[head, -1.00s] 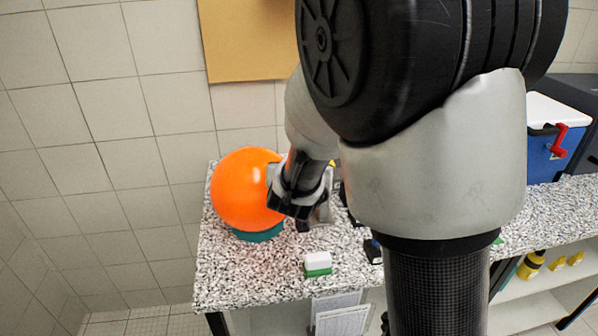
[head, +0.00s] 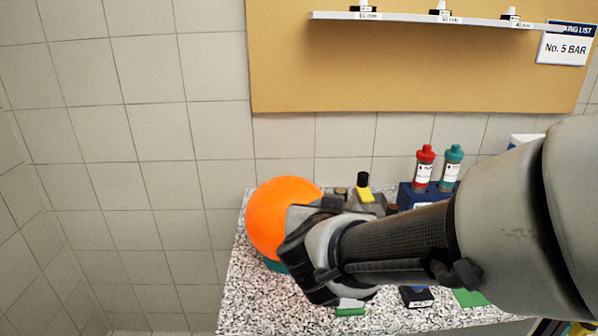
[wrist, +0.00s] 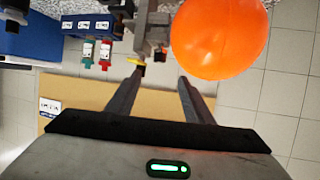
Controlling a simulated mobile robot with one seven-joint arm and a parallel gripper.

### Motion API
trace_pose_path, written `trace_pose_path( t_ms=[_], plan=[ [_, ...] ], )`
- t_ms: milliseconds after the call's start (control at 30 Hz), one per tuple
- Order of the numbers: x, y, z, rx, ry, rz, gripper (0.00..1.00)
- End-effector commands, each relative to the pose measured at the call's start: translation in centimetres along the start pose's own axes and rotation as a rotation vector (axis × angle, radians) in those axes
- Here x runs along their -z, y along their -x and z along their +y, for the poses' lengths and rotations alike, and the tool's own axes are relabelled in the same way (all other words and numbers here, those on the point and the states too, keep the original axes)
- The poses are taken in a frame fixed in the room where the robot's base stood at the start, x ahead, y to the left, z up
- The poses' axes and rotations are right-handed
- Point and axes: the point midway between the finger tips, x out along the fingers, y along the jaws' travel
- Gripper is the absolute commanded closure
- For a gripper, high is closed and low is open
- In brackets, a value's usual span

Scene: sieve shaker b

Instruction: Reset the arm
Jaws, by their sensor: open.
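My arm (head: 400,245) reaches in from the right in the head view, stretched over the speckled counter. Its wrist end is in front of the orange ball's lower right side; its fingers are not clear there. In the wrist view, my gripper (wrist: 160,77) is open, its two dark fingers apart with nothing held between them. The orange ball (head: 280,215) rests on a teal base on the counter. In the wrist view the ball (wrist: 219,38) lies beyond the right fingertip. I cannot tell how much space separates them.
The counter (head: 255,310) holds a red-capped bottle (head: 424,167), a teal-capped bottle (head: 451,168) and a grey device with a yellow part (head: 366,196). A tan board (head: 400,75) with a shelf hangs on the tiled wall. The wall area left of the counter is clear.

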Motion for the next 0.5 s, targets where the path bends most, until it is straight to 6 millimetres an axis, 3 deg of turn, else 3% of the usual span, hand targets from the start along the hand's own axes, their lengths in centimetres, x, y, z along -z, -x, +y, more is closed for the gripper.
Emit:
trace_pose_path(
  t_ms=[267,367,500],
  plan=[
    [0.4,0.1,-0.2,0.011,-0.004,0.001,0.53],
    [2.2,0.8,-1.3,0.086,-0.027,0.001,0.53],
    [6.2,4.0,-4.2,0.313,-0.053,-0.041,0.53]
  ],
)
